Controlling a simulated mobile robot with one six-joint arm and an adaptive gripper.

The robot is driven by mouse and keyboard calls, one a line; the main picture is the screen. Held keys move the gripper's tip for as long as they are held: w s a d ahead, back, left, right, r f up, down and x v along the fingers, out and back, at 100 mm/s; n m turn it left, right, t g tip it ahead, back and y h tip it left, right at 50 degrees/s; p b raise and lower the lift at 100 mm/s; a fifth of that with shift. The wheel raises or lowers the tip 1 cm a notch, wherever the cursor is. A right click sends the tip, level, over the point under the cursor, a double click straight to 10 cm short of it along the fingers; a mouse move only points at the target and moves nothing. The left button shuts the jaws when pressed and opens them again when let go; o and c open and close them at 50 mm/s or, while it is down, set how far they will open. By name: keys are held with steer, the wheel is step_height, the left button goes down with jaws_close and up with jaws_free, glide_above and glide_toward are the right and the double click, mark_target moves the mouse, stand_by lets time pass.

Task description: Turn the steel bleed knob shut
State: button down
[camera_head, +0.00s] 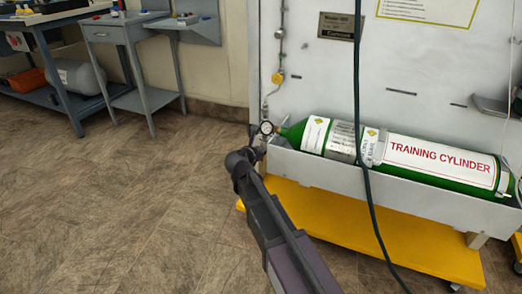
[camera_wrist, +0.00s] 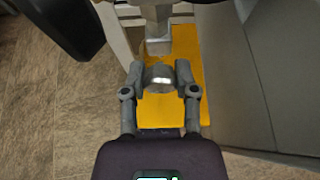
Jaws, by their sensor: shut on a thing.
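The steel bleed knob (camera_wrist: 159,74) is a small grey metal cylinder in the middle of the wrist view. My gripper (camera_wrist: 160,79) has one finger on each side of it and is shut on it. In the head view my arm reaches to the left end of the green training cylinder (camera_head: 440,178), by the round gauge (camera_head: 267,128). The knob and the fingertips are hidden behind my wrist there. How far the knob is turned cannot be told.
The cylinder lies in a grey trough (camera_head: 340,179) on a yellow base (camera_head: 340,222). A dark hose (camera_head: 361,120) hangs in front of it. A wall panel (camera_head: 330,80) stands behind. A grey side table (camera_head: 140,98) is at the back left. The floor (camera_head: 110,200) at left is clear.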

steer(key=shift+m+t+y, duration=0.3)
steer(key=shift+m+y, duration=0.4)
steer(key=shift+m, duration=0.5)
steer(key=shift+c, duration=1.9)
jaws_free()
